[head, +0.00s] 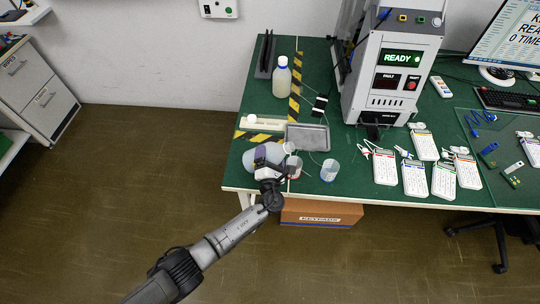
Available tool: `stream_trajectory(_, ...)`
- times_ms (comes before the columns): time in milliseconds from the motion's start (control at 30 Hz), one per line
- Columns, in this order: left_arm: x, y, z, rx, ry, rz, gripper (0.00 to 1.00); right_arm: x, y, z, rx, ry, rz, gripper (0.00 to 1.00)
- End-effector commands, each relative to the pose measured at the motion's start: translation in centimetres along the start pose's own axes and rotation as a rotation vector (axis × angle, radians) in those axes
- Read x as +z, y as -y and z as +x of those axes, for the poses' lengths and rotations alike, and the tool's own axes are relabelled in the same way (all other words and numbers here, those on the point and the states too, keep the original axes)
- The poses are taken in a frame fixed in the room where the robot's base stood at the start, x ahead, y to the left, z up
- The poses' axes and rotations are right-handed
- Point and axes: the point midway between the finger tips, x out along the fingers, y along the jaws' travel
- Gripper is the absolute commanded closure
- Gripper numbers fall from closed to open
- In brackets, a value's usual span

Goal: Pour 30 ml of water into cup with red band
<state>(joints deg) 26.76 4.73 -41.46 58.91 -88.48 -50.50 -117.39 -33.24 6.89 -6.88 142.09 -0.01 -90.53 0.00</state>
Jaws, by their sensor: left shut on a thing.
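My left gripper (270,178) reaches in from below at the table's front left edge. It is shut on a pale, see-through jug (259,156), which looks tilted to the right. The cup with the red band (295,169) stands just right of the gripper, close under the jug's right end. A small pale round shape above the cup may be the jug's mouth. I cannot make out any water or its level. A second clear cup with a blue band (329,171) stands further right. My right gripper is not in view.
A grey tray (308,138) lies behind the cups. A bottle (282,78) of pale liquid stands at the back left. Several keypads (385,168) lie to the right, before a test machine (394,75) reading READY. A cardboard box (320,213) is under the table.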

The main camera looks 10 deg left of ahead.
Motion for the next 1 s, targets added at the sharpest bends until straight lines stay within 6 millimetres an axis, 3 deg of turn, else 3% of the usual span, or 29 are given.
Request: stream_trajectory(1000, -0.87, 0.50, -0.02, 0.002, 0.014, 0.076, 0.46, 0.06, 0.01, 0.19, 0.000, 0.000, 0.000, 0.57)
